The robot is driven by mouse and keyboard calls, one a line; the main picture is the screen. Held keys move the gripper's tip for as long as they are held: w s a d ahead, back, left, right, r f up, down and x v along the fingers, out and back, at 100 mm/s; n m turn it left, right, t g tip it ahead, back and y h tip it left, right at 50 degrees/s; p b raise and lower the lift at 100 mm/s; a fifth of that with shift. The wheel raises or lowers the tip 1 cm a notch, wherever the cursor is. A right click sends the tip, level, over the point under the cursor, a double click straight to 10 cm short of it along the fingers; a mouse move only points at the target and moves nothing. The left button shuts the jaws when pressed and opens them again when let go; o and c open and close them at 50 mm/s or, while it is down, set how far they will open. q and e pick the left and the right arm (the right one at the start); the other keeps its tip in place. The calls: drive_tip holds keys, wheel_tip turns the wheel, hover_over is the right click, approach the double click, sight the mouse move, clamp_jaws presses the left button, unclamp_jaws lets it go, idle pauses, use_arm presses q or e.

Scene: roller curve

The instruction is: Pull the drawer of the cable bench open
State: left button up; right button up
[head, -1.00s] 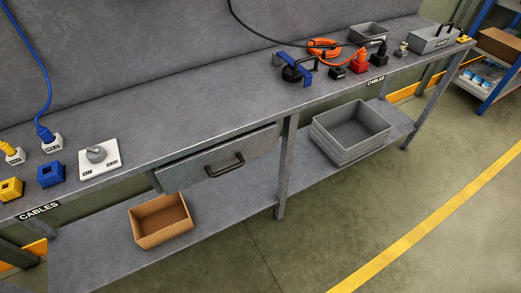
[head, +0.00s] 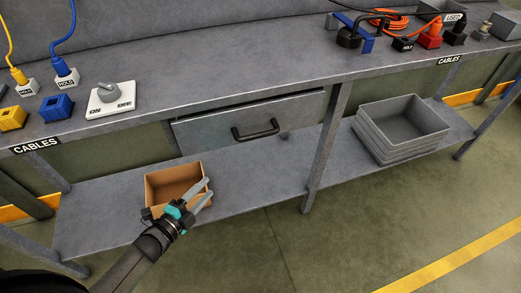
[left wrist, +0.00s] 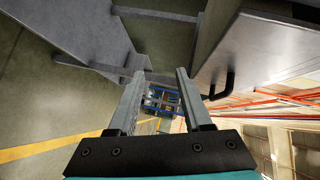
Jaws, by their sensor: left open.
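The grey cable bench (head: 230,90) has one drawer (head: 205,131) under its top. The drawer appears shut, with its front close under the bench edge. Its black bar handle (head: 256,132) is on the front and also shows in the left wrist view (left wrist: 223,86), to the right of the fingers. My left gripper (head: 203,188) is open and empty. In the head view it appears below and left of the handle, over the cardboard box's right part. In the left wrist view the space between its fingers (left wrist: 159,73) is empty. My right gripper is not in view.
A cardboard box (head: 153,189) and stacked grey bins (head: 420,122) stand on the lower shelf. A bench leg (head: 326,150) rises right of the drawer. The top carries a switch plate (head: 111,101), plugs and sockets. The floor in front is clear.

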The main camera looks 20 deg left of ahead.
use_arm(q)
wheel_tip(320, 180, up, 4)
drive_tip(key=w+d+r+m+t+h+b, duration=0.1)
drive_tip(key=w+m+t+h+b, duration=0.1)
drive_tip(key=m+h+b, duration=0.3)
drive_tip(key=m+g+h+b, duration=0.1)
drive_tip(key=m+h, duration=0.3)
drive_tip(key=m, duration=0.5)
approach(260, 133)
drive_tip(key=shift+n, duration=0.3)
drive_tip(key=x, duration=0.3)
drive_tip(key=b+x, duration=0.1)
drive_tip(key=x, duration=0.2)
drive_tip(key=b+x, duration=0.1)
drive_tip(key=x, duration=0.3)
drive_tip(key=shift+f, duration=0.4)
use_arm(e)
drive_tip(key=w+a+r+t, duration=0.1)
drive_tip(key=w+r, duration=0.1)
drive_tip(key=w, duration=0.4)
use_arm(q)
drive_tip(key=shift+c, duration=0.2)
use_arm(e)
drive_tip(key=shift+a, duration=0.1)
use_arm(q)
clamp_jaws()
